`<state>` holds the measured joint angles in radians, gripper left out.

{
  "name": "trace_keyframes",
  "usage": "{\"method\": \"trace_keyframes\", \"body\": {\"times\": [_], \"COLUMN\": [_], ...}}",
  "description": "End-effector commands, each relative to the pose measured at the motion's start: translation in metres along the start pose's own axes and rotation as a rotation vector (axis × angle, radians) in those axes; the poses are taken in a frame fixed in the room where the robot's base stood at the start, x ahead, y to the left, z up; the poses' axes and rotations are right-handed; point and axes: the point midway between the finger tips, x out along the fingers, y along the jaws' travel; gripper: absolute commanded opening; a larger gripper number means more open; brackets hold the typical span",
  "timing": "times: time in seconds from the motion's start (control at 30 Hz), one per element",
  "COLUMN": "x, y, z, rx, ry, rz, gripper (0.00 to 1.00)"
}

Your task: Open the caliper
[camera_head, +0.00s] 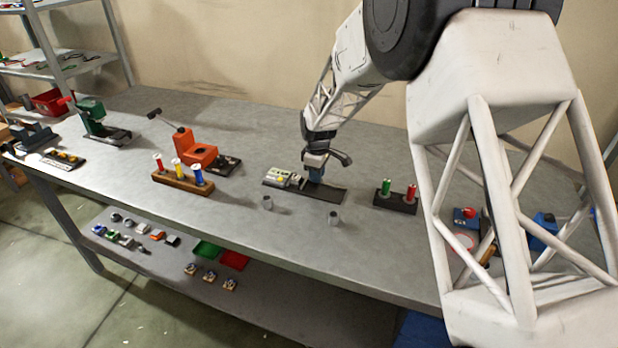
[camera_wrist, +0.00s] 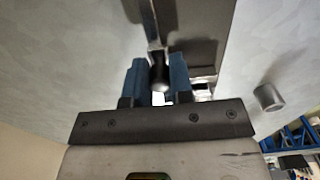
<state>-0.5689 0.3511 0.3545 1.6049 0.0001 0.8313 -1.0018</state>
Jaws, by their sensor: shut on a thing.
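The caliper (camera_head: 279,177) is a pale, boxy device with a yellow spot, at the left end of a dark flat base plate (camera_head: 328,194) on the table. My gripper (camera_head: 314,174) is over that plate, just right of the pale body. In the wrist view my gripper (camera_wrist: 158,68) has two blue fingers shut on a dark rounded knob (camera_wrist: 159,76). I take the knob to be part of the caliper. The fingers and wrist hide much of it, so I cannot tell how far the caliper's jaws are apart.
Two small grey cylinders (camera_head: 267,203) (camera_head: 334,218) stand in front of the plate. A dark block (camera_head: 396,202) with green and red pegs is to the right. An orange device (camera_head: 196,150) and a wooden peg rack (camera_head: 183,185) are to the left.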

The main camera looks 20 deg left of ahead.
Motion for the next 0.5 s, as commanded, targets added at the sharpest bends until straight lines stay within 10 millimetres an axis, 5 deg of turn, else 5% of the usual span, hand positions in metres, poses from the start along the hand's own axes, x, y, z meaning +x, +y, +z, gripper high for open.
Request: {"method": "trace_keyframes", "body": {"times": [0.5], "x": [0.000], "y": [0.000], "z": [0.018], "rx": [0.000], "ry": [0.000], "rz": [0.000], "gripper": [0.04]}}
